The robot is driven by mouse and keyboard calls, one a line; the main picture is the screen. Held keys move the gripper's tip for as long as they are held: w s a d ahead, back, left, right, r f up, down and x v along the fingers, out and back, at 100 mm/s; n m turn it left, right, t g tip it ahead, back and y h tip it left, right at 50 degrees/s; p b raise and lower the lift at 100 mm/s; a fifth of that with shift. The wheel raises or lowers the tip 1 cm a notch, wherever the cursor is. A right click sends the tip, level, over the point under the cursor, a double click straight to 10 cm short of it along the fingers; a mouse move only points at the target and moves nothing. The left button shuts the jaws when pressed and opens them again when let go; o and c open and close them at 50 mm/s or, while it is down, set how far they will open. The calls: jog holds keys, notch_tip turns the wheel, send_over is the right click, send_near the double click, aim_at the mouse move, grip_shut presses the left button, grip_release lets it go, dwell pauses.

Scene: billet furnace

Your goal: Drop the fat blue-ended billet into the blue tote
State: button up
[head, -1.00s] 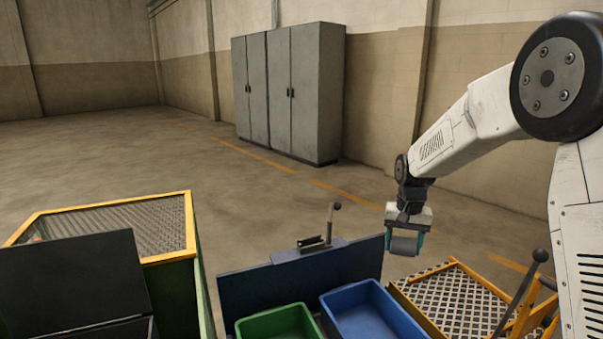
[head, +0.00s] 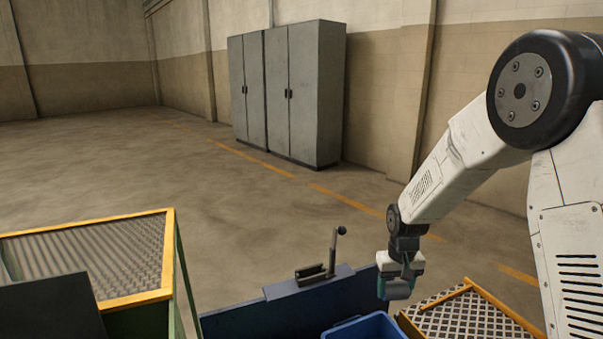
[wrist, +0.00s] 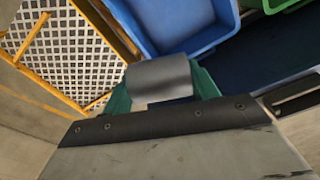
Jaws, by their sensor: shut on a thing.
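My gripper (head: 397,284) is shut on a fat grey cylindrical billet (wrist: 158,78), held between its teal fingers. The billet's end colour cannot be made out. The blue tote (head: 366,327) is at the bottom of the head view, cut off by the frame edge, just left of and below my gripper. In the wrist view, the blue tote (wrist: 190,42) lies past the billet at the top. The billet is held outside the tote, near its rim; the exact height gap cannot be told.
A green tote (wrist: 272,4) sits beside the blue one. A dark blue panel with a lever (head: 335,250) stands behind the totes. A yellow-framed mesh stand (head: 465,315) is at the right, a mesh-topped green bin (head: 165,265) at the left. Grey cabinets (head: 290,95) stand far back.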

jog(key=s+a+f+n, duration=0.1)
jog(key=s+f+n, duration=0.3)
jog(key=f, duration=1)
jog(key=shift+s, duration=1.7)
jog(key=shift+a, duration=0.1)
jog(key=o, duration=1.8)
notch_tip(320, 180, up, 8)
jog(key=shift+f, duration=0.15)
jog(key=shift+s, duration=0.1)
